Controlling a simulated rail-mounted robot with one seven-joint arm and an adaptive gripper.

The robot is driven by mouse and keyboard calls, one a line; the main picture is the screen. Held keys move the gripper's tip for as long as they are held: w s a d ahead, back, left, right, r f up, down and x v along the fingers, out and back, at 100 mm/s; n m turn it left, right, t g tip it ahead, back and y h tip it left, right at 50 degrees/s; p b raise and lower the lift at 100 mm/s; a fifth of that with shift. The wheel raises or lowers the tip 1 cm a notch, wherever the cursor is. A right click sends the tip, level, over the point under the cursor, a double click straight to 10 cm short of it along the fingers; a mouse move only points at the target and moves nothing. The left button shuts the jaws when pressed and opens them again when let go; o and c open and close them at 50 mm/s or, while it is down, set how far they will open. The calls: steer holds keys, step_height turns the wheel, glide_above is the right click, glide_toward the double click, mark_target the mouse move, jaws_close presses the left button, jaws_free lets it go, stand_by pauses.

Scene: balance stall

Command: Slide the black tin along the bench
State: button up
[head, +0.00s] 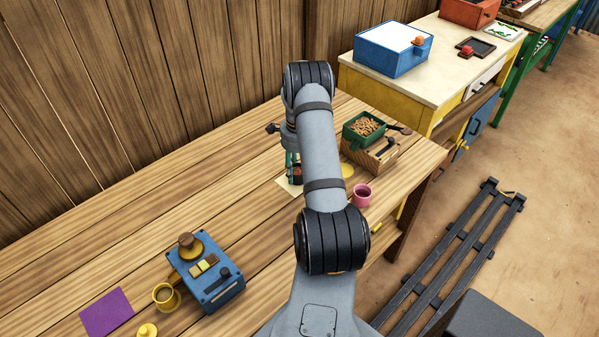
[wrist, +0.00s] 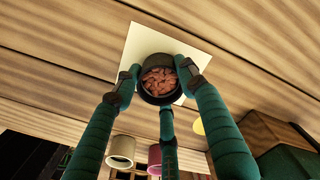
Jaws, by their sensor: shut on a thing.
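The black tin (wrist: 156,60) is a small round dark tin with reddish-brown pieces inside. It stands upright on or just above a pale square (wrist: 136,40) on the bench; I cannot tell whether it touches. My gripper (wrist: 158,80) has teal fingers closed around the tin from both sides, with a third finger at its near side. In the head view, the tin (head: 298,174) shows only partly beside my arm. The wooden bench (head: 120,225) runs from lower left to the right, and my arm hides part of it.
A pink mug (head: 361,196) and a yellow disc (head: 347,171) are right of the tin. A green box (head: 352,137) of brown pieces is on a wooden block beyond. A blue device (head: 222,290), yellow mug (head: 160,303) and purple square (head: 107,312) lie left. Bare bench lies between.

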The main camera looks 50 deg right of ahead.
steer(key=o, duration=1.3)
steer(key=shift+c, duration=0.2)
step_height(320, 180, up, 12)
step_height(320, 180, down, 12)
stand_by(0.6)
